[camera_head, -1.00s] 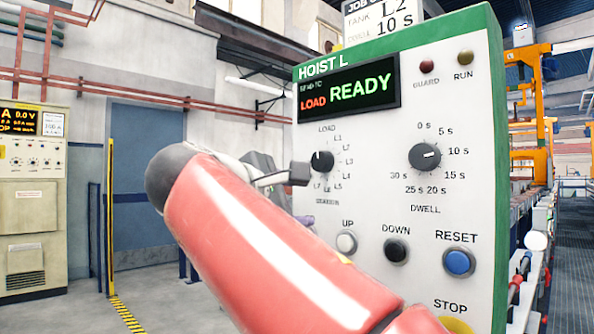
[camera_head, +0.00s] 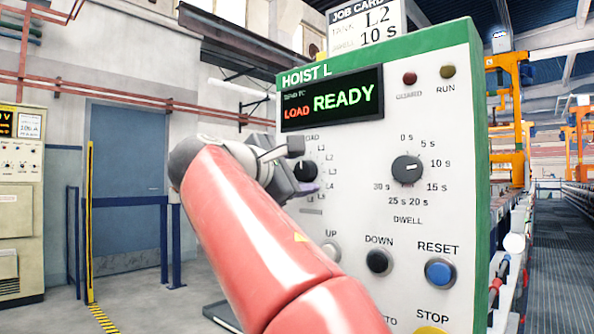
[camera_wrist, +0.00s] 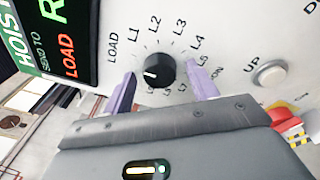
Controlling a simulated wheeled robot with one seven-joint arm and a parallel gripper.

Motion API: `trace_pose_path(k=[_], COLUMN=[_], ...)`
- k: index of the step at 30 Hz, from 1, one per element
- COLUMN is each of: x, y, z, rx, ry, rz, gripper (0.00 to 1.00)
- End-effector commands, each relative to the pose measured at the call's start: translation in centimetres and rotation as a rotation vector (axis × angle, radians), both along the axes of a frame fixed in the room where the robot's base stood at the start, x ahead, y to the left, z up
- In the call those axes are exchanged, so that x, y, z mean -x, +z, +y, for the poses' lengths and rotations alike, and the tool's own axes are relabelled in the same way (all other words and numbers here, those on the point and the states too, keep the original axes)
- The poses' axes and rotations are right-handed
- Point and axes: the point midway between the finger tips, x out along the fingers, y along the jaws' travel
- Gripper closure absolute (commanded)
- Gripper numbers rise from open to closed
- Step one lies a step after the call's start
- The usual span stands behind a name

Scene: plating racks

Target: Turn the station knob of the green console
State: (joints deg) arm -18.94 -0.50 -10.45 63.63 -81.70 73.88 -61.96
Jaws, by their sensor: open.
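The green-framed console (camera_head: 482,150) is labelled HOIST L, and its display (camera_head: 333,97) reads READY with LOAD in red. The black station knob (camera_head: 306,171) sits on the left of the panel, partly hidden by my arm. In the wrist view the station knob (camera_wrist: 160,70) is ringed by the marks LOAD and L1 onward, and its white line points toward LOAD. My gripper (camera_wrist: 162,88) is open, with one purple finger on each side of the knob. Gaps show between fingers and knob; I cannot tell whether the tips reach its depth.
The dwell knob (camera_head: 407,170) is to the right. Below are the UP button (camera_head: 331,252), DOWN button (camera_head: 379,261) and blue RESET button (camera_head: 439,272). A job card (camera_head: 364,25) on top reads L2, 10 s.

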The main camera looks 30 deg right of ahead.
Motion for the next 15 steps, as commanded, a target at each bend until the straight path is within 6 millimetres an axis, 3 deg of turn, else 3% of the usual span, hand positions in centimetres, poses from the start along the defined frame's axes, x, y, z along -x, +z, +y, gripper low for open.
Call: trace_pose_path(k=[5,15], x=[0.00,0.02], y=[-0.01,-0.02], z=[0.01,0.03], rx=[0.000,0.000], ry=[0.000,0.000], rz=[0.000,0.000], gripper=[0.44,0.86])
